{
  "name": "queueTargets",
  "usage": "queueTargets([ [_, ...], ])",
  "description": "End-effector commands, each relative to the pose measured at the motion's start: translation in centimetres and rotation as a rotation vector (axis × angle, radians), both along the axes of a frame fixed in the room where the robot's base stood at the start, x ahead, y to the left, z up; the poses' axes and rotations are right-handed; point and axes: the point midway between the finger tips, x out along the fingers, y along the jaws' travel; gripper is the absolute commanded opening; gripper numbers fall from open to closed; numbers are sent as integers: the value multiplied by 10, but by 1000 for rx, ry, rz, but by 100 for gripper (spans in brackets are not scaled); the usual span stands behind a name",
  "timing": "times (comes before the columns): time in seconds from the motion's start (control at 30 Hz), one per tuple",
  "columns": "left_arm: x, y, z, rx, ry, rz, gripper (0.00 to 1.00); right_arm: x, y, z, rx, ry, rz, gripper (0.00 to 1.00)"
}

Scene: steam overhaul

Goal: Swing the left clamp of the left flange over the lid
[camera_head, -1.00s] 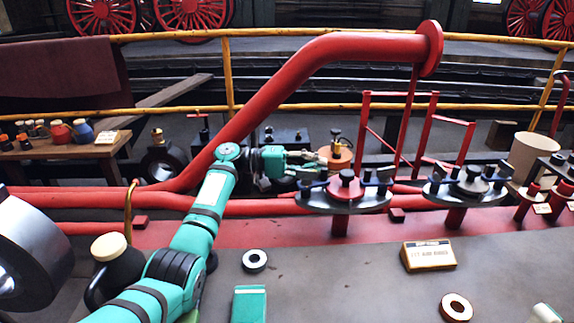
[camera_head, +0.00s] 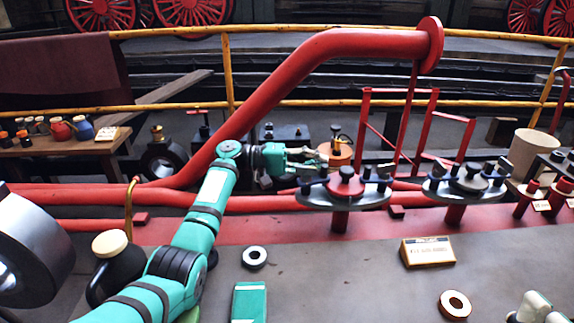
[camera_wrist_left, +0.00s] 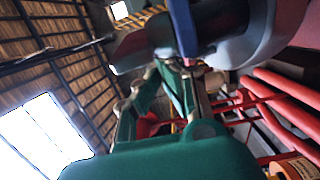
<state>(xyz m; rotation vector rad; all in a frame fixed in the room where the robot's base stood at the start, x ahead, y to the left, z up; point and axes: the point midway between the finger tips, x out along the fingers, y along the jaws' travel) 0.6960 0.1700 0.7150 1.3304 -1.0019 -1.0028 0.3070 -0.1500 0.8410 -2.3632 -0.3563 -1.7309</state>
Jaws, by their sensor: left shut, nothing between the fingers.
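The left flange (camera_head: 372,203) is a dark grey disc on a red post, with a red lid (camera_head: 344,187) and black knob on top. Its left clamp (camera_head: 309,187), dark with a blue part, stands at the left rim. My left gripper (camera_head: 319,158) is shut and empty, just above and behind that clamp; I cannot tell whether it touches. In the left wrist view the fingers (camera_wrist_left: 168,85) point at the flange's grey disc (camera_wrist_left: 248,38), with a blue clamp part (camera_wrist_left: 183,25) close by. Pale fingers of my right gripper (camera_head: 538,304) show at the lower right corner; their opening is unclear.
A second flange (camera_head: 468,190) with clamps stands to the right. A thick red pipe (camera_head: 290,80) rises behind my left arm. A box (camera_head: 428,252), white ring (camera_head: 254,258) and copper-coloured ring (camera_head: 455,304) lie on the grey bench top, which has free room between them.

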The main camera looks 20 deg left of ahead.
Motion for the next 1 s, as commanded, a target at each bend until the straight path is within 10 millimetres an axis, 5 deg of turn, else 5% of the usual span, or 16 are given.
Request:
queueTargets([
  [0.73,0,1,0,0,0,1,0,0,1,0,0,-2,4,31],
  [1.0,-9,34,0,1,0,3,0,0,1,0,1,-2,3,31],
])
